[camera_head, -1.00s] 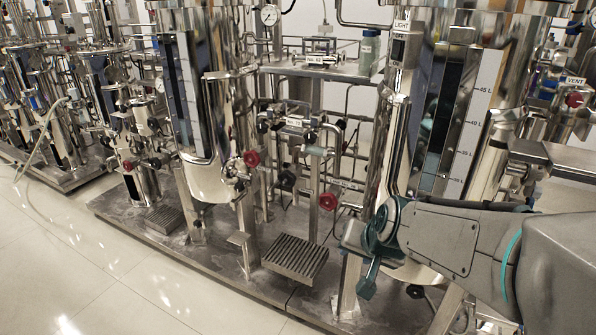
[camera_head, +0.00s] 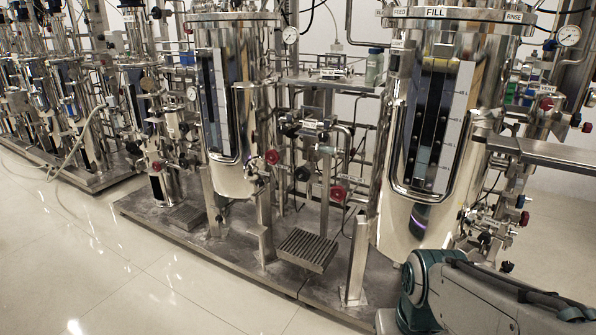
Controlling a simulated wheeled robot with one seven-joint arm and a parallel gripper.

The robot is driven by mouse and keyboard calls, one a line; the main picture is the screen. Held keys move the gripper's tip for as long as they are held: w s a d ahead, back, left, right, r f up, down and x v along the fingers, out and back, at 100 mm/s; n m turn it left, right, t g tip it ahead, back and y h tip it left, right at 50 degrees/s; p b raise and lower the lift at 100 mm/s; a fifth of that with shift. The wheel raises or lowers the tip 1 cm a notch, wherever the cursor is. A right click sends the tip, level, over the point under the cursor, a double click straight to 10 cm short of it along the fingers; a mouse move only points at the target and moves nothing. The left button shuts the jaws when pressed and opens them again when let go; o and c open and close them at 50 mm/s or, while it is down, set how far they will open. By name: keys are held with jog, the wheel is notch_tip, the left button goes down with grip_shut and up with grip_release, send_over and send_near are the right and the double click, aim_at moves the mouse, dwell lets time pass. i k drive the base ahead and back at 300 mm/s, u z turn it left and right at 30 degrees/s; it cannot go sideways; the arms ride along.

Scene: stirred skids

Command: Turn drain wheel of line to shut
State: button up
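Several small valve wheels are in view, and I cannot read a label that marks one as the drain wheel. A red wheel (camera_head: 338,193) sits low on the pipework between the two large steel vessels. Another red wheel (camera_head: 271,157) sits at the lower right of the middle vessel (camera_head: 232,185). A small red knob (camera_head: 524,218) sits on the valve cluster right of the right vessel (camera_head: 405,222). I cannot tell whether any is open or shut. My arm shows at the lower right, below and in front of the right vessel. My gripper's fingers are outside the picture.
The vessels stand on a low steel skid base (camera_head: 160,213). A slatted grate (camera_head: 307,250) and a steel post (camera_head: 358,262) are near its front edge. A horizontal steel beam (camera_head: 560,153) juts in at right. The tiled floor (camera_head: 120,275) at front left is clear.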

aim_at(302, 170)
jog(key=u, duration=1.05)
jog(key=i, duration=0.75)
jog(key=z, duration=0.85)
jog(key=k, duration=0.5)
jog(key=z, duration=0.4)
jog(key=i, duration=0.9)
jog(key=u, duration=0.05)
